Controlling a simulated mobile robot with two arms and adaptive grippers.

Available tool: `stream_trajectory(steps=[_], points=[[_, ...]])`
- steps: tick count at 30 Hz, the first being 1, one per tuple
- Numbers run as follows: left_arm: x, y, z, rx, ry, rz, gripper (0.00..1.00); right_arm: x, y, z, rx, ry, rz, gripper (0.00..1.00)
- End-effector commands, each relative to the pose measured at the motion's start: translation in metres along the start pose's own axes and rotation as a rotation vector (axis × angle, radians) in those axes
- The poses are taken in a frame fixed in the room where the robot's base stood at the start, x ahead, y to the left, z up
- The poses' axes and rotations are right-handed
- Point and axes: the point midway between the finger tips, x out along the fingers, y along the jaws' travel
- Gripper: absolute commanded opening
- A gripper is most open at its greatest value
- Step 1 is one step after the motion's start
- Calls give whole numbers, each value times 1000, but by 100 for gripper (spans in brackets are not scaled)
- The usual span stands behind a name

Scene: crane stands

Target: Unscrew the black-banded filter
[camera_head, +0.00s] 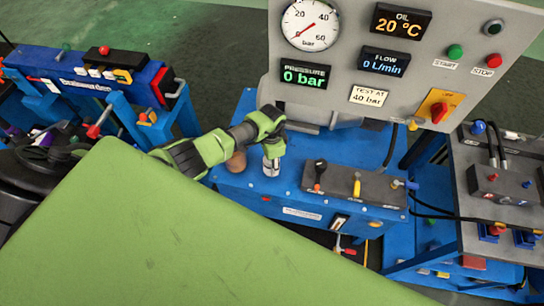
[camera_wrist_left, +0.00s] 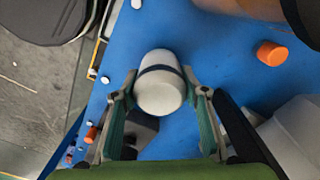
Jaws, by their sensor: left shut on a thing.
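The black-banded filter is a pale, short cylinder with a dark band. In the head view its pale body (camera_head: 271,165) stands upright on the blue bench (camera_head: 236,184). It also shows in the left wrist view (camera_wrist_left: 160,88), between the two fingers. My left gripper (camera_head: 271,140) comes down on it from above and is shut on it. The fingers also show in the wrist view (camera_wrist_left: 163,98), one on each side of the filter. The filter's lower end is hidden in the head view. My right gripper is in neither view.
A brown cylinder (camera_head: 236,160) stands close to the left of the filter. A valve block with levers (camera_head: 345,184) is to the right. The grey gauge panel (camera_head: 345,75) rises behind and reads 0 bar. An orange cap (camera_wrist_left: 271,53) is near the filter.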

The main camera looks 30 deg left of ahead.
Motion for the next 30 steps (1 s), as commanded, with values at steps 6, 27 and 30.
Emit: stream_trajectory(steps=[6, 27, 30], points=[[-2, -4, -2, -8, 5, -7, 17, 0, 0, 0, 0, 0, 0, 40], [0, -1, 0, 34, 0, -2, 55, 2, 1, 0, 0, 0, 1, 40], [1, -2, 0, 159, -1, -4, 55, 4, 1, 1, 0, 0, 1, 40]])
